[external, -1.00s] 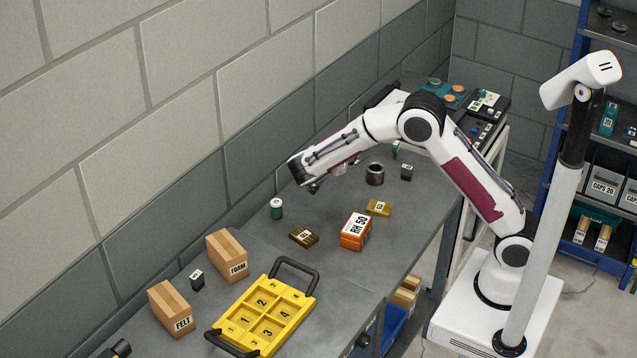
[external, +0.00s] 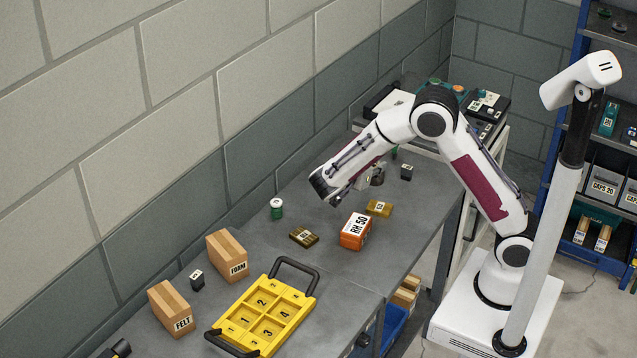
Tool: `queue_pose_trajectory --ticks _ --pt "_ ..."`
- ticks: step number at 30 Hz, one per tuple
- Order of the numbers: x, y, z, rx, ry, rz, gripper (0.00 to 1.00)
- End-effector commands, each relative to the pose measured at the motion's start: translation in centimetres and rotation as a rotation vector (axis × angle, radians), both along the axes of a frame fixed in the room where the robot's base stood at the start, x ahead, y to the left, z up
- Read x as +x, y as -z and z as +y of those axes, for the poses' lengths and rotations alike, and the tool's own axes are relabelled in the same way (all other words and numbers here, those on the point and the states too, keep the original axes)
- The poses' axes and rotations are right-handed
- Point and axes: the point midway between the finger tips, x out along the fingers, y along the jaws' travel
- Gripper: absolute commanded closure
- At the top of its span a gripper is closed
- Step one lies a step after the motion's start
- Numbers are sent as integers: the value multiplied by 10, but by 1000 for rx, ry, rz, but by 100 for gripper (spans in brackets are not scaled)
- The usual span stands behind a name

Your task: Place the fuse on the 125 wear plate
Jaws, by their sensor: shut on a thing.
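My gripper (external: 335,202) points down above the bench, left of the orange box and behind the small brass-coloured plates. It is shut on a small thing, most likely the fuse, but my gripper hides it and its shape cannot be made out. No separate fuse is clearly seen on the bench. Two labelled plates lie flat: a darker one (external: 303,237) in front of my gripper to the left, and a yellower one (external: 379,208) to its right. Their labels are too small to read, so I cannot tell which is the 125 wear plate. Both tops look bare.
An orange box marked RH 50 (external: 355,231) stands between the plates. A green jar (external: 276,208) stands to the left. A yellow numbered tray (external: 262,312), FOAM box (external: 227,255) and FELT box (external: 171,308) stand nearer. A dark ring (external: 378,178) is partly hidden behind my arm.

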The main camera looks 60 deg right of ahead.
Motion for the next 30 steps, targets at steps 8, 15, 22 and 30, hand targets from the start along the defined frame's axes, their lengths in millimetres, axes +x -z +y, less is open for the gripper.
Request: queue_pose_trajectory --ticks 8,15,22,30 --pt "0 18 0 -1 -2 4 96" --pt "0 49 0 0 0 3 96" --pt "0 62 0 0 0 1 96" --pt "0 62 0 0 0 0 96"
